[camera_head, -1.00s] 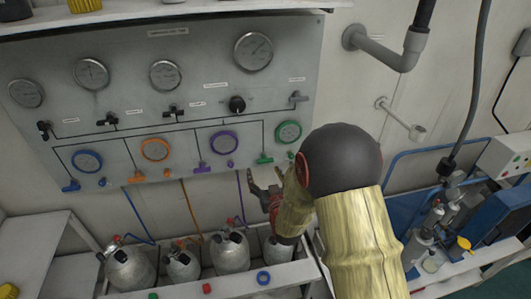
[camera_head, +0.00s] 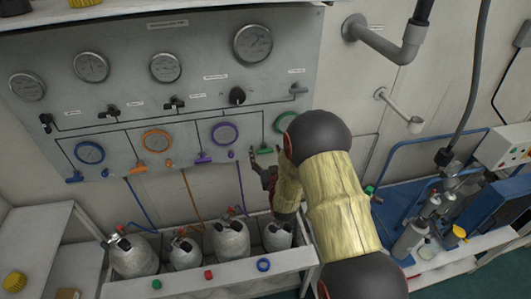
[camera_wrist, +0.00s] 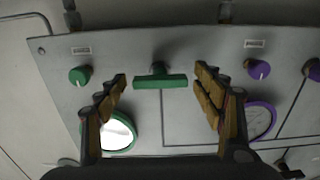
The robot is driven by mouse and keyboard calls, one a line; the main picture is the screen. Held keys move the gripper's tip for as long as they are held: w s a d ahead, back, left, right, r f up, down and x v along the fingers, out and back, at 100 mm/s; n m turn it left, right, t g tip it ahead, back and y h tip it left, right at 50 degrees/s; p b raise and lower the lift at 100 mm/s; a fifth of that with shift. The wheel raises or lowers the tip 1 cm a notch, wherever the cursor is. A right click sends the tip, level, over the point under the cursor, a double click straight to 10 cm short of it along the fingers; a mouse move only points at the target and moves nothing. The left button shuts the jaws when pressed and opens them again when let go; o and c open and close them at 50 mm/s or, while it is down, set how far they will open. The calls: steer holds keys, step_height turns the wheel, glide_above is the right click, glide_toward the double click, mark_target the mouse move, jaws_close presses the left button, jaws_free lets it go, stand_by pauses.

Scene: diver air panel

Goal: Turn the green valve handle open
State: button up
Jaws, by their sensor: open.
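The green valve handle (camera_head: 265,151) is a short bar at the lower right of the grey panel. In the wrist view the green handle (camera_wrist: 160,81) lies crosswise on its stem between my fingers, a little beyond the fingertips. My gripper (camera_wrist: 162,85) is open, one finger on each side of the handle, with visible gaps and no contact seen. In the head view my gripper (camera_head: 264,160) is just below the handle, with my arm covering the panel's lower right corner. The green-rimmed gauge (camera_head: 284,122) is partly hidden by my arm; its green rim (camera_wrist: 117,134) shows behind my left-side finger.
A green knob (camera_wrist: 80,75) and a purple knob (camera_wrist: 258,69) flank the handle on the panel. Purple (camera_head: 203,158), orange (camera_head: 139,167) and blue handles (camera_head: 75,177) sit further left. Several grey cylinders (camera_head: 231,240) stand in a white rack below. A grey pipe (camera_head: 385,42) juts out at upper right.

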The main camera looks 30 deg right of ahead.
steer(key=shift+c, duration=1.3)
steer(key=c, duration=0.9)
